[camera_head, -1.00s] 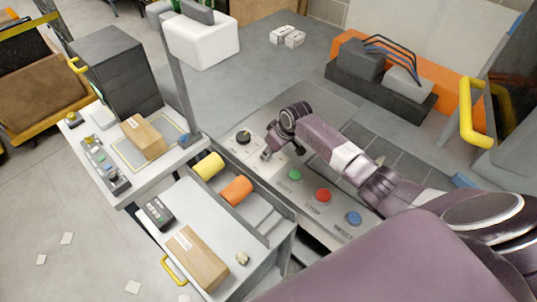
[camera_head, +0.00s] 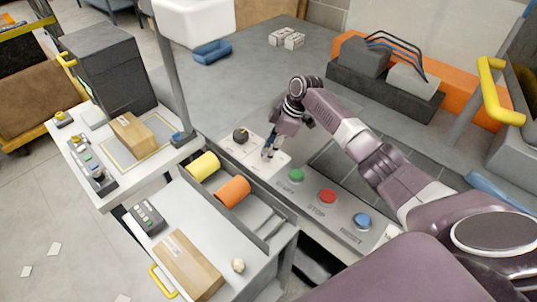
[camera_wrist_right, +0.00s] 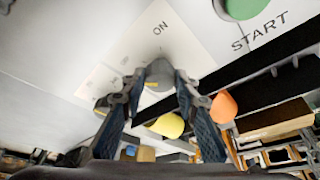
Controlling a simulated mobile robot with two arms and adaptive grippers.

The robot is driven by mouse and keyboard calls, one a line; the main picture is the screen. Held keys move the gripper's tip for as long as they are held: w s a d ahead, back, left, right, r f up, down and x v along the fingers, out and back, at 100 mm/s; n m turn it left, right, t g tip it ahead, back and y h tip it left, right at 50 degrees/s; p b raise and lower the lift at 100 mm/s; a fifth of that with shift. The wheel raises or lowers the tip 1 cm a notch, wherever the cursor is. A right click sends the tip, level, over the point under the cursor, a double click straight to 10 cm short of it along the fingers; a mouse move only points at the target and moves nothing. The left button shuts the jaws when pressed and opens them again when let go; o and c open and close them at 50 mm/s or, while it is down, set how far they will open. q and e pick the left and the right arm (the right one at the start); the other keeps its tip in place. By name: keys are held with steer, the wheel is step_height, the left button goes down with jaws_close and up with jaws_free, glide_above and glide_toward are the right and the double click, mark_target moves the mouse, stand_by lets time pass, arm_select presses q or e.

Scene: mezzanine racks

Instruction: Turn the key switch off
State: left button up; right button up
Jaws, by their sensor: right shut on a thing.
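The key switch (camera_wrist_right: 158,76) sits on a pale plate (camera_wrist_right: 180,40) marked ON, on the control panel; it shows in the right wrist view between my fingertips. Its key is mostly hidden by the fingers, so I cannot tell its exact angle. My right gripper (camera_head: 268,153) reaches down to the plate, left of the green START button (camera_head: 296,175) in the head view. In the right wrist view both fingers (camera_wrist_right: 158,84) close in on the key switch and are shut on it. My left gripper is not in view.
A black knob (camera_head: 241,136) is on the panel left of my gripper. The red STOP button (camera_head: 327,196) and blue RESET button (camera_head: 362,221) are to the right. Yellow (camera_head: 204,166) and orange (camera_head: 233,192) rollers lie in front. A blue tray (camera_head: 212,50) stands behind.

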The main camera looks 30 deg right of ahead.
stand_by(0.3)
steer(key=o, duration=1.1)
steer(key=shift+o, duration=0.2)
steer(key=shift+d, duration=0.1)
steer(key=v, duration=1.2)
